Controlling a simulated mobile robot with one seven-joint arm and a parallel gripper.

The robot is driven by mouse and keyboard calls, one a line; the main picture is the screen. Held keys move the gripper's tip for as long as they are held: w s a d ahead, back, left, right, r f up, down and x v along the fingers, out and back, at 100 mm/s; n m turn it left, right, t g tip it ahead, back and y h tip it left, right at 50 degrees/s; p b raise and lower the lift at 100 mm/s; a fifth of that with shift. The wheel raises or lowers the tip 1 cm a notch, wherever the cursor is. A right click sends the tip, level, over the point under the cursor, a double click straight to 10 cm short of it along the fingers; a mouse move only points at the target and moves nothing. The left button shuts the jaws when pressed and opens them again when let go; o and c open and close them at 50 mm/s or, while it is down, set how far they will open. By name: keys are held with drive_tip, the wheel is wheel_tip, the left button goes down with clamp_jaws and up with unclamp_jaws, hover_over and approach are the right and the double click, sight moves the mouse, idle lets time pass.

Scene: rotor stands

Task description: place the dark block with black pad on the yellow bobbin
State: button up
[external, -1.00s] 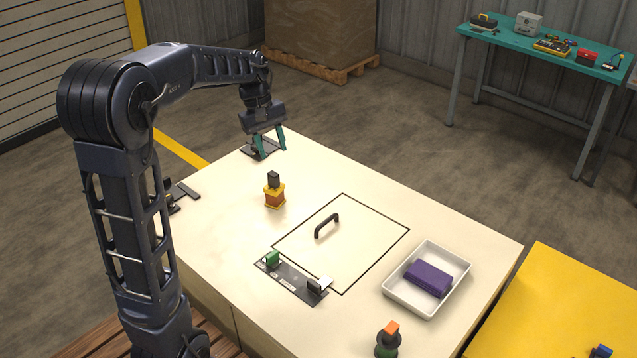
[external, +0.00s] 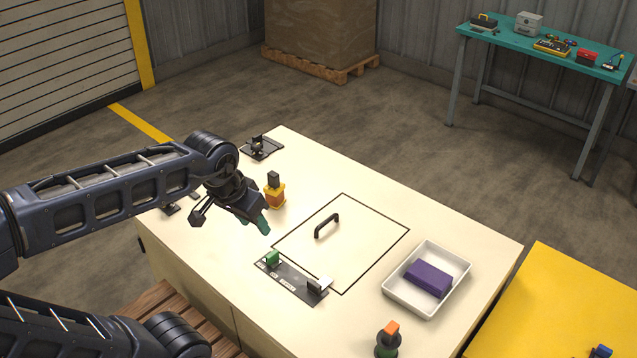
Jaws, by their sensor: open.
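The yellow bobbin (external: 275,196), with yellow flanges and an orange-brown middle, stands upright on the cream table. A small dark block (external: 273,179) sits upright on top of it; a black pad cannot be made out at this size.
A dark plate with an upright piece (external: 260,147) lies at the far corner. A dark strip (external: 290,282) carries a green block and a dark-and-white piece. A white tray (external: 408,304) holds a purple block. An orange-topped stand (external: 388,338) is at front.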

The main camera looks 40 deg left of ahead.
drive_tip(key=shift+s+d+f+m+t, duration=0.15)
drive_tip(key=shift+s+d+f+m, duration=0.15)
drive_tip(key=shift+s, duration=0.3)
drive_tip(key=shift+s+d+f+m+t, duration=0.15)
drive_tip(key=shift+s+f+m, duration=0.2)
drive_tip(key=shift+s, duration=0.2)
idle(0.5)
